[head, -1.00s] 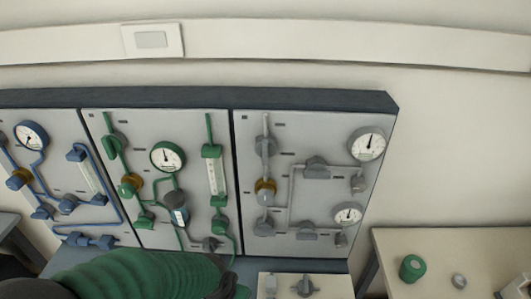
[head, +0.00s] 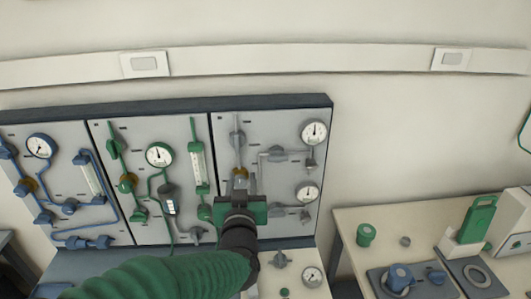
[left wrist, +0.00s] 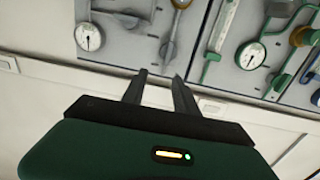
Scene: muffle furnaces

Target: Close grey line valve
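The grey line panel (head: 275,128) is the right section of the wall board in the head view. It carries grey pipes, a grey valve at upper left (head: 237,137), another grey valve (head: 278,154) at its middle, a brass-coloured fitting (head: 240,172) and two gauges. My left gripper (head: 246,182) is in front of this panel's lower left and covers part of its fittings. In the left wrist view its fingers (left wrist: 159,76) are apart with nothing between them. The grey panel's fittings, including a grey valve (left wrist: 127,20), show beyond the fingers. My right gripper is not in view.
A green line panel (head: 150,125) and a blue line panel (head: 50,140) adjoin on the left. Below the grey panel is a small unit with a grey knob (head: 280,259) and a gauge. A side table (head: 350,217) at right holds green and blue items.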

